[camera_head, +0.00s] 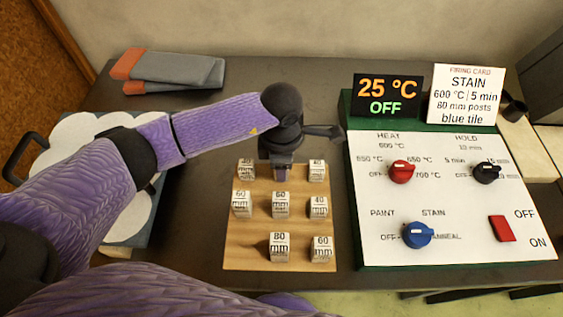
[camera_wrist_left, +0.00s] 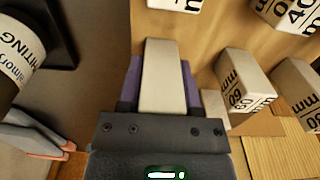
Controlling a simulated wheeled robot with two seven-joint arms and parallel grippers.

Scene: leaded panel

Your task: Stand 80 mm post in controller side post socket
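My left gripper (camera_head: 283,172) points down at the back middle of the wooden post board (camera_head: 262,262). In the left wrist view its purple fingers (camera_wrist_left: 162,88) lie close along both sides of a pale post (camera_wrist_left: 163,75), seemingly shut on it. This post's number is hidden, and I cannot tell whether it is clear of the board. An 80 mm post (camera_head: 280,246) stands at the board's front middle. Several other posts, marked 60 or 40, stand around. The controller (camera_head: 455,200) is to the right; I cannot make out its post socket. My right gripper is out of view.
A firing card (camera_head: 467,95) reads 80 mm posts, and a display (camera_head: 387,98) reads 25 °C OFF. A tray with pale discs (camera_head: 75,140) lies left, partly behind my arm. Grey and orange gloves (camera_head: 168,68) lie at the back. Bare table separates board and controller.

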